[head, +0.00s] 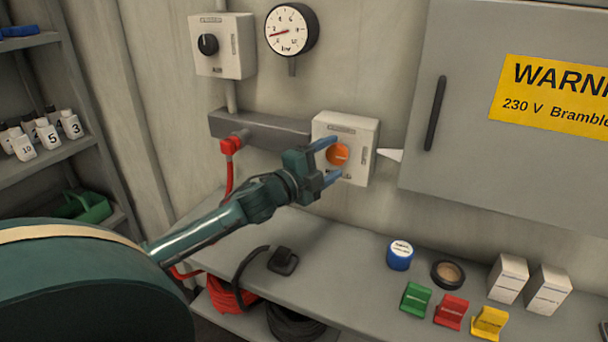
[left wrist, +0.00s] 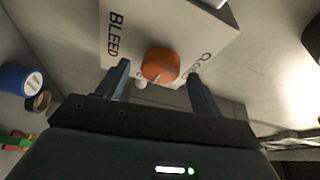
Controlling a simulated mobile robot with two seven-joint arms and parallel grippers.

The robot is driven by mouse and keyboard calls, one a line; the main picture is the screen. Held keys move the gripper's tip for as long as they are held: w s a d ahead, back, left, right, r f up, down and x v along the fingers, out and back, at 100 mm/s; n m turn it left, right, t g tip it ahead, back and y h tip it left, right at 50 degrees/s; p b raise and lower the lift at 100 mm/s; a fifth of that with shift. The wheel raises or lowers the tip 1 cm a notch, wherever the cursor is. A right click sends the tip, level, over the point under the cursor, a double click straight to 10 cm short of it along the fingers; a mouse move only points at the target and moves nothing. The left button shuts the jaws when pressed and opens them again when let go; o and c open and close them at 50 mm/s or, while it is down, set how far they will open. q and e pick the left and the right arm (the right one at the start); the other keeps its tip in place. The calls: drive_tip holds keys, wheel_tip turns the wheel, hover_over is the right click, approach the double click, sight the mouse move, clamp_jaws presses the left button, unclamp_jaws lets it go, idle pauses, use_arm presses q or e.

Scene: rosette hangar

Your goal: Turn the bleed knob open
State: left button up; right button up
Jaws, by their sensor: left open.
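The bleed knob (head: 338,155) is round and orange, on the front of a pale box (head: 358,132) fixed to the wall. In the left wrist view the knob (left wrist: 160,65) sits on a panel marked BLEED (left wrist: 115,35), with other lettering to its right. My left gripper (head: 329,161) is open in front of the box, its blue-grey fingers above and below the knob in the head view. In the left wrist view the knob shows between the fingertips; I see no finger clearly touching it. My right gripper is not in view.
A second box with a black knob (head: 208,44) and a round gauge (head: 291,29) are on the wall above. A grey cabinet (head: 415,100) with a warning sign stands right. The bench (head: 345,260) below holds a blue tin (head: 400,256), coloured blocks and white boxes.

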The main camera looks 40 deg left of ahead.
use_arm(q)
drive_tip(key=s+a+b, duration=0.1)
drive_tip(key=s, duration=1)
drive_tip(key=shift+s+a+f+b, duration=0.35)
drive_tip(key=shift+s+a+b, duration=0.05)
drive_tip(key=s+d+f+n+g+y, duration=0.25)
drive_tip(key=s+f+n+g, duration=0.2)
drive_tip(key=f, duration=0.35)
drive_tip(key=s+d+f+n+g+y, duration=0.1)
drive_tip(key=s+f+n+g+y, duration=0.2)
drive_tip(key=f+n, duration=0.45)
drive_tip(key=s+d+f+n+g+h, duration=0.35)
drive_tip(key=s+d+f+g, duration=0.5)
drive_tip(key=s+d, duration=0.5)
drive_tip(key=w+d+f+t+h, duration=0.2)
drive_tip(key=w+d+f+t, duration=0.4)
drive_tip(key=f+t, duration=0.1)
drive_tip(key=shift+w+f+t, duration=0.35)
drive_tip(key=shift+t, duration=0.15)
drive_tip(key=shift+m, duration=0.25)
